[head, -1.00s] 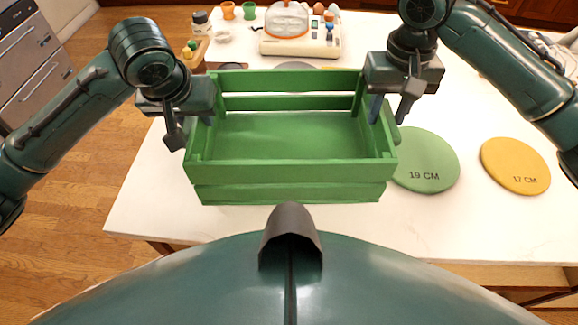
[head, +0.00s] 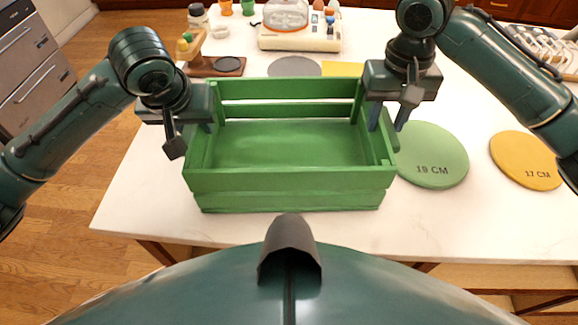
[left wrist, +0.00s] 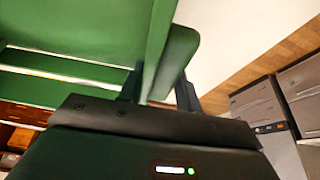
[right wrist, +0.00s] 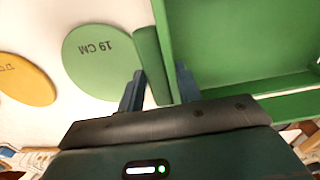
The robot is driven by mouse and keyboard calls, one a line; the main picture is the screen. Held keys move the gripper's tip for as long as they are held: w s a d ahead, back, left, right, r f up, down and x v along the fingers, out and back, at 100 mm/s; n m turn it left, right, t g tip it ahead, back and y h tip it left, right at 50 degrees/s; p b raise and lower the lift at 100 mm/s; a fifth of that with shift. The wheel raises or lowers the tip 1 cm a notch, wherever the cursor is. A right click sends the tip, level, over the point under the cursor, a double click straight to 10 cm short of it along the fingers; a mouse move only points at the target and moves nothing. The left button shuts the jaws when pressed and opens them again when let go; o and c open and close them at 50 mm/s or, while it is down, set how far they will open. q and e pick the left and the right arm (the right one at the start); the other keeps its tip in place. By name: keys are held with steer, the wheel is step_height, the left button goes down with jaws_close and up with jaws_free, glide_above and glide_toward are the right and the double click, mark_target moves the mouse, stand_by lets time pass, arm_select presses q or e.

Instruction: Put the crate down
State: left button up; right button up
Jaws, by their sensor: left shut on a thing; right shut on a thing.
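The green slatted crate (head: 290,180) is empty and level in the head view, over the front part of the white table. I cannot tell whether its bottom touches the table. My left gripper (head: 192,132) is shut on the crate's left side wall; the left wrist view shows the fingers on either side of that wall (left wrist: 160,50). My right gripper (head: 388,118) is shut on the right side; the right wrist view shows its fingers astride the wall and its green handle block (right wrist: 152,65).
A green disc marked 19 CM (head: 432,155) lies close to the crate's right side, with a yellow 17 CM disc (head: 526,160) further right. Behind are a grey disc (head: 295,66), a yellow mat (head: 343,69), a wooden scale (head: 205,62) and a cream appliance (head: 300,38).

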arm_select(q)
steer(key=shift+f, duration=0.5)
arm_select(e)
steer(key=shift+f, duration=0.45)
arm_select(q)
steer(key=o, duration=1.1)
steer(key=shift+r, duration=0.25)
arm_select(e)
steer(key=o, duration=1.1)
steer(key=shift+r, duration=0.2)
steer(key=shift+r, duration=0.5)
arm_select(q)
steer(key=v, duration=1.2)
arm_select(e)
step_height(320, 180, up, 11)
steer(key=shift+r, duration=0.1)
